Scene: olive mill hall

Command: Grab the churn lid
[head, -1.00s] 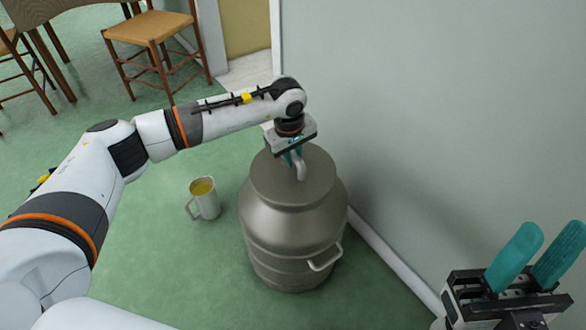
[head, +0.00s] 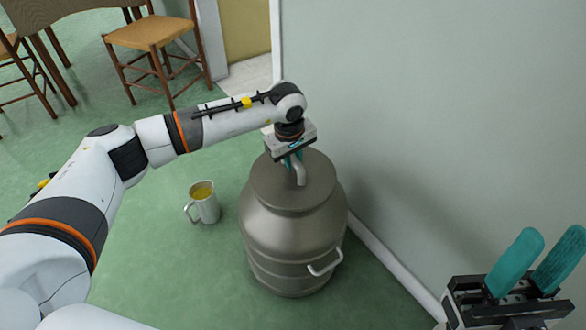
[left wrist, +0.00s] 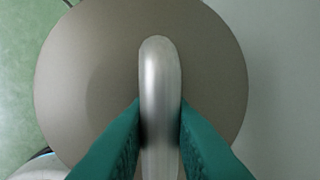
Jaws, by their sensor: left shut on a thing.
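The churn lid (head: 272,185) is a round grey metal disc on top of the metal churn (head: 290,232), which stands on the floor by the wall. My left gripper (head: 292,163) is over the lid and shut on its arched handle (head: 301,174). In the left wrist view the teal fingers press on both sides of the handle (left wrist: 160,85), with the lid's disc (left wrist: 90,80) behind it. The lid appears seated on the churn; I see no gap. My right gripper (head: 538,262) is at the lower right, its teal fingers apart and empty.
A metal jug with yellow liquid (head: 203,205) stands on the green floor left of the churn. The wall (head: 430,130) is close on the churn's right. A chair (head: 152,35) and a table (head: 80,8) are at the back left.

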